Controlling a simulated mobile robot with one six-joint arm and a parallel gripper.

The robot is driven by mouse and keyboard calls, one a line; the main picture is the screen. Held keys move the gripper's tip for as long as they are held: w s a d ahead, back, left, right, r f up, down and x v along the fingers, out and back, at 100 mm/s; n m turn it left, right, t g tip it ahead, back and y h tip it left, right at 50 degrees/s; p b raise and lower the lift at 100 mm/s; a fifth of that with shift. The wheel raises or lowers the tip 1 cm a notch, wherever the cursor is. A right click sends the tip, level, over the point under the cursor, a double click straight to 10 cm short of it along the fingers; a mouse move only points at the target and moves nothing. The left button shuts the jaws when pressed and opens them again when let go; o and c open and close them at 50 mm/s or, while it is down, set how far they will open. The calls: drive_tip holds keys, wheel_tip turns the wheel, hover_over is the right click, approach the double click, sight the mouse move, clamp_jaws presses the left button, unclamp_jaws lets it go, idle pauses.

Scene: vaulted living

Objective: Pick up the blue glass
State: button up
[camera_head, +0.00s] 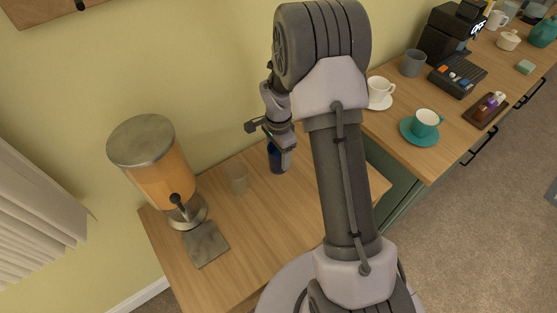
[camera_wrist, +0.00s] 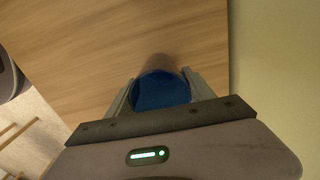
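The blue glass (camera_head: 274,158) stands on the wooden side table (camera_head: 250,215), near its wall side. My gripper (camera_head: 279,150) is low over it in the head view, and one finger hides part of the glass. In the wrist view the blue glass (camera_wrist: 161,91) lies between the two fingers of my gripper (camera_wrist: 160,84) and nearly fills the gap. The fingers are at its sides. I cannot tell whether they press on it or leave a small gap.
A juice dispenser (camera_head: 152,165) and a grey square mat (camera_head: 206,244) are farther left. At right, a counter holds a white cup (camera_head: 379,90), a teal cup (camera_head: 425,122) and a grey mug (camera_head: 412,63).

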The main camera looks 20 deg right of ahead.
drive_tip(key=c, duration=0.6)
drive_tip(key=shift+c, duration=0.2)
drive_tip(key=shift+r, duration=0.1)
